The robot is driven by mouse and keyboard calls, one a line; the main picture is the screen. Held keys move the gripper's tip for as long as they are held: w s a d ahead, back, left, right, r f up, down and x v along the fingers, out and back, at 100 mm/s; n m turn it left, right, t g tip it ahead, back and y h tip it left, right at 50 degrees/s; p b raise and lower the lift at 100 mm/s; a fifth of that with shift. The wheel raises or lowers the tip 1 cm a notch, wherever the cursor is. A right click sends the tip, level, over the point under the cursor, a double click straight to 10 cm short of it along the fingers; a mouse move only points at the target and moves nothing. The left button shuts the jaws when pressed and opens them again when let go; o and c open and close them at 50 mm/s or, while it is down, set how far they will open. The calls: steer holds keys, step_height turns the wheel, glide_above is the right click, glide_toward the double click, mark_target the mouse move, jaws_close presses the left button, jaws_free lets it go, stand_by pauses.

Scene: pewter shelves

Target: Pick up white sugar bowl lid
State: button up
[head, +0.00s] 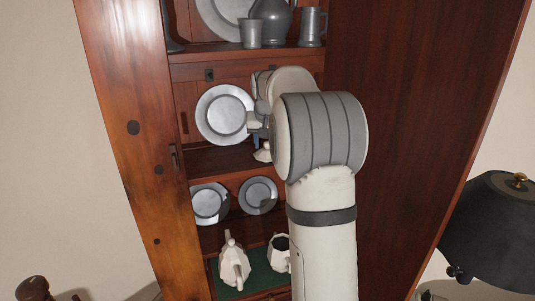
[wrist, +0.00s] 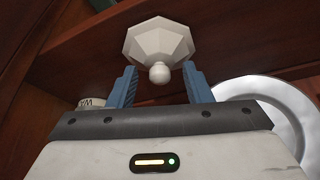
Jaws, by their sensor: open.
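The white sugar bowl lid (wrist: 158,42) is faceted, with a round knob (wrist: 159,74) facing my gripper. In the wrist view my gripper (wrist: 160,67) is open, with one blue finger on each side of the knob; a gap shows on both sides. I cannot tell if anything touches. In the head view a small white piece, likely the lid (head: 262,156), shows just under my gripper (head: 257,142) on the middle shelf. My arm hides most of that area.
A large pewter plate (head: 224,115) leans at the back, close left of my gripper. Smaller plates (head: 210,203) stand on the shelf below. A white pot (head: 234,263) and a white jug (head: 279,253) stand on green lower down. The cabinet's side panel (head: 135,130) bounds the left.

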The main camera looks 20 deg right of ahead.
jaws_close()
stand_by(0.3)
